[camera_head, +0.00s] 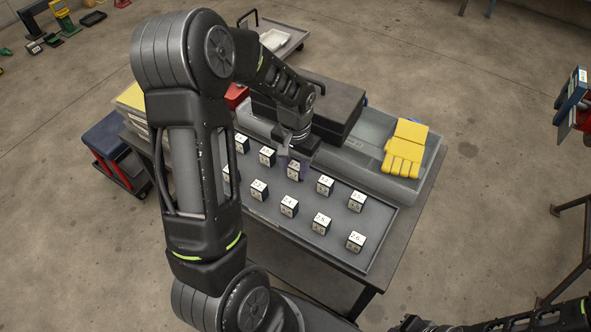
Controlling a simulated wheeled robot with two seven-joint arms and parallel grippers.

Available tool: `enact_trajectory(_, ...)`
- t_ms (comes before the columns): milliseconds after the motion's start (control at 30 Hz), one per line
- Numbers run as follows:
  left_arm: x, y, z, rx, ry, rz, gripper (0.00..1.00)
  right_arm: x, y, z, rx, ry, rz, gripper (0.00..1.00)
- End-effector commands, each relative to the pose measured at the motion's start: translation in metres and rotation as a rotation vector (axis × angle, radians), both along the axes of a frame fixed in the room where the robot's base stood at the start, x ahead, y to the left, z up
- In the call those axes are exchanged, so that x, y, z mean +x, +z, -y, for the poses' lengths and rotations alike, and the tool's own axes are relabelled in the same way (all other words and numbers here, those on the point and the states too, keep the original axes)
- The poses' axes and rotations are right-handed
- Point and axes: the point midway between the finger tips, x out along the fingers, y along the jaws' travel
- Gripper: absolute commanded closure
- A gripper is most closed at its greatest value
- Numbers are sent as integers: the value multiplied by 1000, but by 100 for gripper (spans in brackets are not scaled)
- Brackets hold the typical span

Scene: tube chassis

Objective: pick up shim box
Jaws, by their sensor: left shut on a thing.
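Several small dark shim boxes with white numbered tops stand in rows on a grey tray (262,212) on the table. My left arm reaches over the tray from the left. My left gripper (291,163) is pointed down and shut on a shim box (294,170) in the back row. The fingers and arm partly cover that box, and I cannot tell if it is clear of the tray. Other shim boxes (325,186) stand near it. Part of my right arm shows at the bottom right edge, and its fingers cannot be made out.
A yellow glove (405,150) lies in a grey bin at the table's right. A black case (335,103) stands behind the tray, close to my left wrist. A red item (236,96) is behind my arm. A cart (285,42) stands beyond the table.

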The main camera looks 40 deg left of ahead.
Motion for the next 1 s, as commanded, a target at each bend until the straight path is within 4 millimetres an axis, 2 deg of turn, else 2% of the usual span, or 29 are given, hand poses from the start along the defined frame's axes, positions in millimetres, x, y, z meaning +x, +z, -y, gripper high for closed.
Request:
enact_trajectory(267,0,1,0,0,0,0,100,0,0,0,0,0,0,100)
enact_trajectory(433,1,11,0,0,0,2,100,0,2,0,0,0,0,100)
enact_trajectory(567,1,32,0,1,-1,5,100,0,5,0,0,0,0,100)
enact_trajectory(800,1,79,0,0,0,4,100,0,11,0,0,0,0,100)
enact_trajectory(1000,0,99,0,1,0,0,100,0,13,0,0,0,0,100)
